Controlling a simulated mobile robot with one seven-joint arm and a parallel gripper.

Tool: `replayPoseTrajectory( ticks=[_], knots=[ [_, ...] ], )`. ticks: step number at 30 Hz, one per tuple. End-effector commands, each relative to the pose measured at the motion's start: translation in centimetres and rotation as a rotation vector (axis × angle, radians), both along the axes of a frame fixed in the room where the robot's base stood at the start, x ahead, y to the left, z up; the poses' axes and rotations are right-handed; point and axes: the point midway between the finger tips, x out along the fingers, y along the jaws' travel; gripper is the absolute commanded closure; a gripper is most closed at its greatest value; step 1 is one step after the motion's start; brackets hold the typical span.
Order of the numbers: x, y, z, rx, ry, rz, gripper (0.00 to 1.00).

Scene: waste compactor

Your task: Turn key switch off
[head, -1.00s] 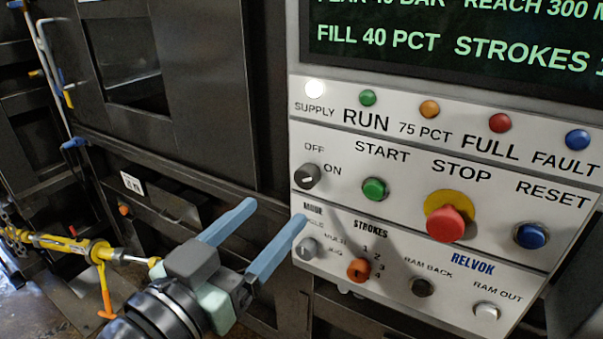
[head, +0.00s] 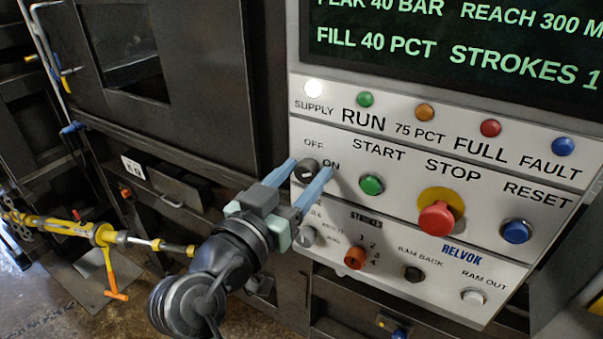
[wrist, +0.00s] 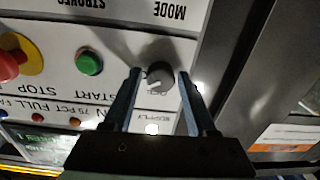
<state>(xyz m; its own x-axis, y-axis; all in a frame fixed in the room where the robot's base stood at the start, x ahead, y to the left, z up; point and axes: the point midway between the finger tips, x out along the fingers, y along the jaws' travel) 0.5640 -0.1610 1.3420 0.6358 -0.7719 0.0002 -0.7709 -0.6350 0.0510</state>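The key switch (head: 306,171) is a round dark grey knob on the light panel, with OFF printed at its upper left and ON at its right. In the wrist view the switch (wrist: 160,76) appears upside down, its white mark pointing to the lower left, which seems to be the ON side. My gripper (head: 307,167) is open, its two blue fingers on either side of the knob. The wrist view also shows my gripper (wrist: 159,73) with a finger at each side and a narrow gap to the knob. I cannot tell whether either finger touches it.
The green START button (head: 371,184) is just right of the knob, and the red STOP button (head: 436,218) is farther right. The MODE knob (head: 304,236) and orange STROKES knob (head: 355,257) sit below. The SUPPLY lamp (head: 313,88) is lit white.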

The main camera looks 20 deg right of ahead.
Motion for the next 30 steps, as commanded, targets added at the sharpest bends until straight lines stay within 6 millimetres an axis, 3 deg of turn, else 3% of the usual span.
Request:
replayPoseTrajectory(
  ticks=[1,9,20,30],
  knots=[
    [-0.01,0.01,0.01,0.000,0.000,0.000,0.53],
    [-0.01,0.03,0.01,-0.001,0.001,0.000,1.00],
    [-0.01,0.04,0.03,-0.022,0.028,0.000,1.00],
    [0.02,0.07,0.10,-0.155,0.200,0.001,1.00]
  ],
)
